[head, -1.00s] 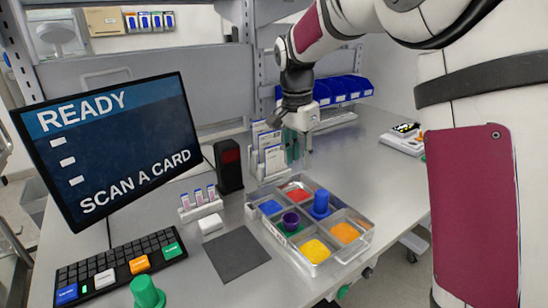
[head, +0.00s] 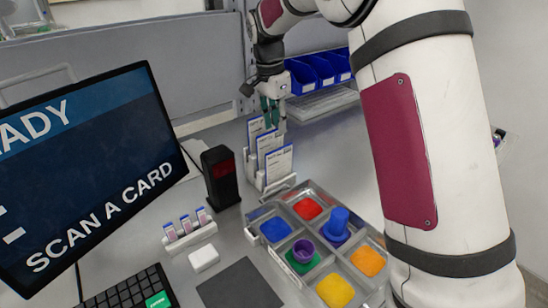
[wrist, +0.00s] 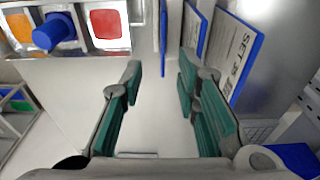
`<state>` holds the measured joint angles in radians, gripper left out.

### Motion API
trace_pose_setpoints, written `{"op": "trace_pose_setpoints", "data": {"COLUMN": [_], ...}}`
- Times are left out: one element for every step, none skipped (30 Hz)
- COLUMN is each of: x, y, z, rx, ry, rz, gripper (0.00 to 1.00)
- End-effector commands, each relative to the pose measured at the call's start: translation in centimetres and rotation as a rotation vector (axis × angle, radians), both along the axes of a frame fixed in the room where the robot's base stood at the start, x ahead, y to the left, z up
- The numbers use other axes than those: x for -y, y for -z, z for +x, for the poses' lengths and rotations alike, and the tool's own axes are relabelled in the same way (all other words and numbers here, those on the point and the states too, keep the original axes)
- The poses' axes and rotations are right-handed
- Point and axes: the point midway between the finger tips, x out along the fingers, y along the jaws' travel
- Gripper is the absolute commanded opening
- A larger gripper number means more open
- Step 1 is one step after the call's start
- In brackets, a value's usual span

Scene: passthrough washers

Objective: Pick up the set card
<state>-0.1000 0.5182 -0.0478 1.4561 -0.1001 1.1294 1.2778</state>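Several white set cards with blue edges stand in an upright rack (head: 282,184) behind the parts tray; the front card (head: 279,163) is the clearest in the head view. In the wrist view one card (wrist: 163,42) shows nearly edge-on between the finger lines, and a card reading "SET 35" (wrist: 228,52) stands to the right, outside the fingers. My gripper (head: 272,112) hangs at the cards' upper back end in the head view. Its green fingers are wide apart and hold nothing in the wrist view (wrist: 160,75). Whether a finger touches a card I cannot tell.
The parts tray (head: 318,272) with coloured compartments stands in front of the rack. A black scanner (head: 221,178) stands left of the rack, beside the monitor (head: 95,170) reading "SCAN A CARD". Blue bins (head: 320,72) are behind my gripper.

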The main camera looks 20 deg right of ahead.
Motion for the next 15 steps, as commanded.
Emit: {"op": "trace_pose_setpoints", "data": {"x": [0.0, 0.0, 0.1, 0.1, 0.2, 0.3, 0.3, 0.4, 0.5, 0.6, 0.6, 0.7, 0.8, 0.8, 0.9], "y": [0.1, 0.3, 0.7, 1.1, 1.6, 2.3, 2.8, 3.5, 4.2, 4.8, 5.4, 6.0, 6.5, 6.9, 7.4], "z": [0.0, 0.0, -0.1, -0.1, -0.1, -0.1, -0.1, -0.1, 0.0, 0.0, 0.0, 0.0, 0.1, 0.2, 0.2], "rx": [-0.001, -0.002, -0.004, -0.005, -0.005, -0.005, -0.005, -0.007, -0.005, -0.006, -0.006, -0.005, -0.005, -0.004, -0.003], "ry": [0.0, 0.0, 0.0, 0.002, 0.002, 0.002, 0.002, 0.002, 0.002, 0.002, 0.002, 0.002, 0.002, 0.001, 0.001], "rz": [0.0, 0.0, -0.001, 0.0, 0.0, 0.0, 0.0, 0.001, 0.0, 0.0, 0.0, 0.0, -0.001, -0.001, 0.0], "gripper": [0.29, 0.29, 0.29, 0.29, 0.29, 0.29, 0.29, 0.29, 0.29, 0.29, 0.29, 0.29, 0.29, 0.29, 0.29]}}
